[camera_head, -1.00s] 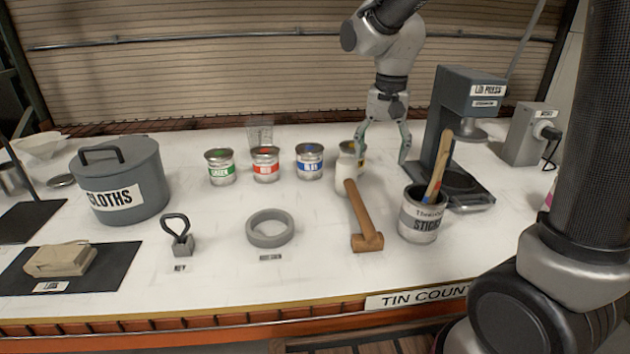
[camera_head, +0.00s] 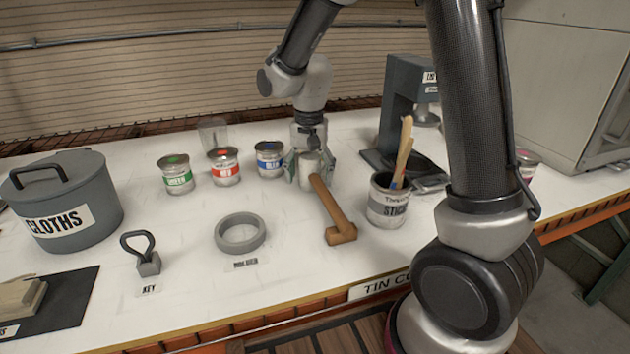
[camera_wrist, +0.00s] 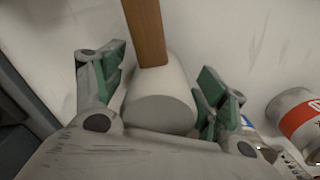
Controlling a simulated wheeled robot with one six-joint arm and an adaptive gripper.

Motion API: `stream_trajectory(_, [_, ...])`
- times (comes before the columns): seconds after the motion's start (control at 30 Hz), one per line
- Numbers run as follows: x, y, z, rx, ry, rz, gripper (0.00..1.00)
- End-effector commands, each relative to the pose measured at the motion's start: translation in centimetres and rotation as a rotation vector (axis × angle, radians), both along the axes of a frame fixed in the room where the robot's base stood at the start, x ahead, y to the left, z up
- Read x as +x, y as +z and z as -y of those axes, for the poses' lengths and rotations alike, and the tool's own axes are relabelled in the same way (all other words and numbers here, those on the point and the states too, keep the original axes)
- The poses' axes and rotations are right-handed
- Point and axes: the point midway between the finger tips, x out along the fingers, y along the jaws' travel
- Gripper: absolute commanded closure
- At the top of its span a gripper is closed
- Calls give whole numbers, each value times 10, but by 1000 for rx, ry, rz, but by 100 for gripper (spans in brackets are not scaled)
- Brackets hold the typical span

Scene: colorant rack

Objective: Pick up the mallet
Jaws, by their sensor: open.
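The mallet has a pale cylindrical head (camera_head: 310,170) and a brown wooden handle (camera_head: 328,207) that runs toward the front of the bench and ends in a wider block. In the wrist view the mallet head (camera_wrist: 160,98) lies between the two green-padded fingers, with the handle (camera_wrist: 146,30) leading away from it. My gripper (camera_head: 312,180) is open around the head, one finger on each side. In the wrist view a gap shows between my gripper (camera_wrist: 160,92) pads and the head on both sides. The body of my gripper hides the near end of the head.
Green (camera_head: 175,177), red (camera_head: 224,169) and blue (camera_head: 270,162) tins stand left of the mallet. A stick tin (camera_head: 387,208) stands close on its right, with the lid press (camera_head: 400,100) behind. A grey ring (camera_head: 240,234) lies at front left. Bench space before the handle is clear.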

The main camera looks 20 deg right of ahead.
Motion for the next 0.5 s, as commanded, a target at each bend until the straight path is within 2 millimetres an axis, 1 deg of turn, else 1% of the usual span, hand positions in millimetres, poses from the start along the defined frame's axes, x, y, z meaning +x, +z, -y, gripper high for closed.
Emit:
stream_trajectory(0.23, [0, -2, 0, 0, 0, 0, 27])
stream_trajectory(0.37, [0, -2, 0, 0, 0, 0, 50])
stream_trajectory(0.4, [0, -2, 0, 0, 0, 0, 58])
stream_trajectory(0.47, [0, -2, 0, 0, 0, 0, 69])
stream_trajectory(0.5, [0, -2, 0, 0, 0, 0, 76])
